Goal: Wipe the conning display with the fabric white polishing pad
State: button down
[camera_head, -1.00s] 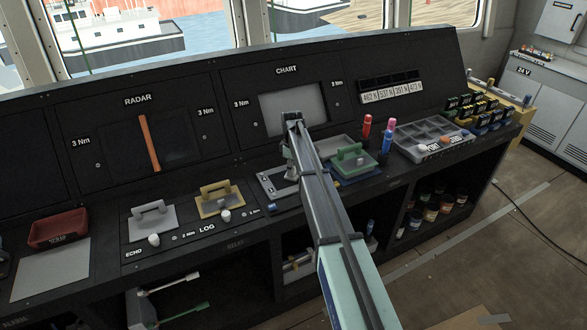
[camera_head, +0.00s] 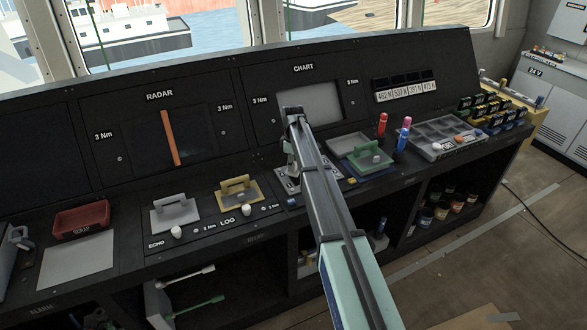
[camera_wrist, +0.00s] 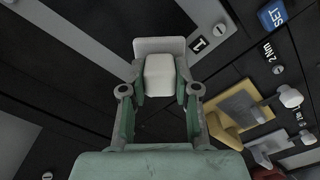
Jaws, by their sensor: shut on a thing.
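My gripper (camera_wrist: 160,85) is shut on a white block with a flat pale plate, which looks like the white polishing pad (camera_wrist: 160,72), in the wrist view. In the head view my gripper (camera_head: 291,168) is low in front of the CHART screen (camera_head: 308,101), largely behind my own arm, and the pad cannot be made out. No panel carries a readable conning label. A dark, unlabelled display panel (camera_head: 40,150) is at the left edge, beside the RADAR panel (camera_head: 165,135) with its orange bar.
Grey (camera_head: 172,215), yellow (camera_head: 238,192) and green (camera_head: 368,153) handled pads stand on the console ledge. A red tray (camera_head: 80,219) is at left. Red (camera_head: 382,124) and blue-pink (camera_head: 404,135) bottles and a compartment tray (camera_head: 447,136) are at right.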

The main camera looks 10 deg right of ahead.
jog(key=shift+r+p, duration=1.1)
jog(key=shift+r, duration=1.65)
